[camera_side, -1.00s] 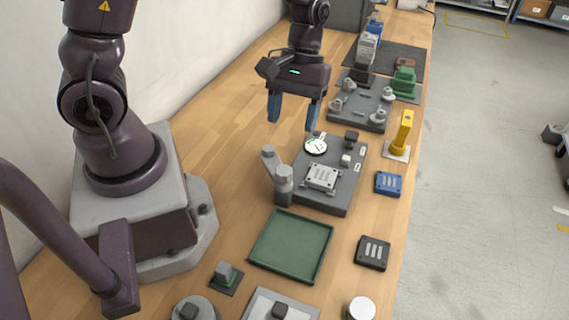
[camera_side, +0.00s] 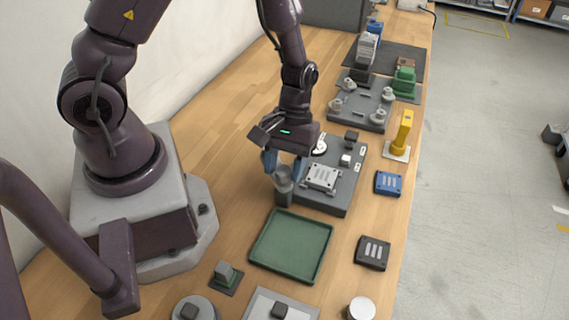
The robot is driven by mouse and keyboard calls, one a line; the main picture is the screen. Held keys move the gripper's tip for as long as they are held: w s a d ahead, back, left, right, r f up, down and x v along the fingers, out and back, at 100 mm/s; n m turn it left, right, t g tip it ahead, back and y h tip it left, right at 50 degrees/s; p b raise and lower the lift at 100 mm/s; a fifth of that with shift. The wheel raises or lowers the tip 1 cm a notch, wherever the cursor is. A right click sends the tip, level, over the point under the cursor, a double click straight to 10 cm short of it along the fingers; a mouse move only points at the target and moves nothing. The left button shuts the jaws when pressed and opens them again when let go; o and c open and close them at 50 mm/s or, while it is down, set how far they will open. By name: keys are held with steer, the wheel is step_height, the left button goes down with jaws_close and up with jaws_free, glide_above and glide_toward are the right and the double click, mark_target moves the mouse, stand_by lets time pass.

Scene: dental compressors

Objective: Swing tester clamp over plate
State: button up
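The tester (camera_side: 333,203) is a dark grey slab on the bench with a light grey plate (camera_side: 322,177) lying on it. The tester's grey clamp (camera_side: 284,188) is a post with an arm at the slab's left edge, beside the plate and not over it. My gripper (camera_side: 284,171) is down at the clamp, with one blue finger on each side of its upper part. The fingers look apart; whether they touch the clamp is hard to see. The gripper body hides part of the clamp and of the white round dial (camera_side: 320,146).
A green tray (camera_side: 291,246) lies in front of the tester. A blue block (camera_side: 388,183), a dark block (camera_side: 372,252) and a yellow stand (camera_side: 402,135) are to the right. A grey fixture with posts (camera_side: 361,115) stands behind. Bare bench lies left of the tester.

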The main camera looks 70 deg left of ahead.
jaws_close()
steer(key=shift+m, duration=0.4)
steer(key=m+y, duration=0.1)
steer(key=m, duration=0.2)
steer(key=shift+m+g+y, duration=0.3)
steer(key=shift+m+g, duration=0.1)
steer(key=m, duration=0.2)
steer(key=m+y, duration=0.1)
steer(key=m, duration=0.1)
steer(key=shift+w+d+m+y, duration=0.1)
steer(key=shift+d+m+y, duration=0.05)
steer(key=shift+m+y, duration=0.15)
steer(key=m+y, duration=0.1)
steer(key=m, duration=0.3)
steer(key=shift+y, duration=0.4)
steer(key=m+y, duration=0.1)
steer(key=m, duration=0.3)
steer(key=shift+d+m+t, duration=0.1)
steer(key=shift+m+t, duration=0.2)
steer(key=shift+y, duration=0.3)
steer(key=shift+o, duration=1.8)
jaws_free()
